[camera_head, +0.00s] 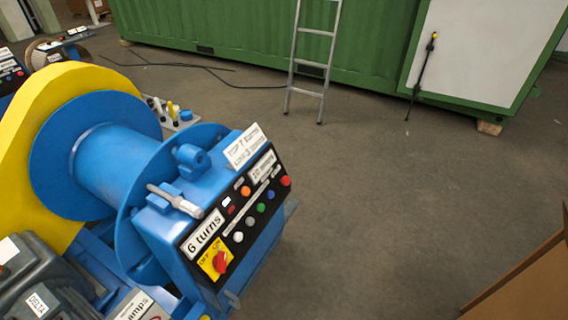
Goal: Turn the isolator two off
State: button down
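A red rotary isolator knob (221,262) sits on a yellow plate (208,264) marked OFF and ON, at the lower left of a black control panel (243,222). The panel is on the sloped front of a blue winch machine (165,225). I cannot clearly tell which mark the knob points to. No label naming it isolator two is readable. My gripper is not in this view.
Several coloured buttons sit on the panel beside the knob. A yellow guard (62,85) and blue drum (120,160) stand left. A ladder (314,60) leans on a green container (230,40). A brown box (530,280) is lower right. Middle floor is clear.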

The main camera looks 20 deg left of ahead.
aim_at(219, 260)
jog(key=i+z, duration=0.15)
jog(key=i, duration=4.35)
jog(key=i+u, duration=0.55)
jog(key=u, duration=0.15)
jog(key=i+l+u, duration=0.2)
jog(key=u, duration=3.5)
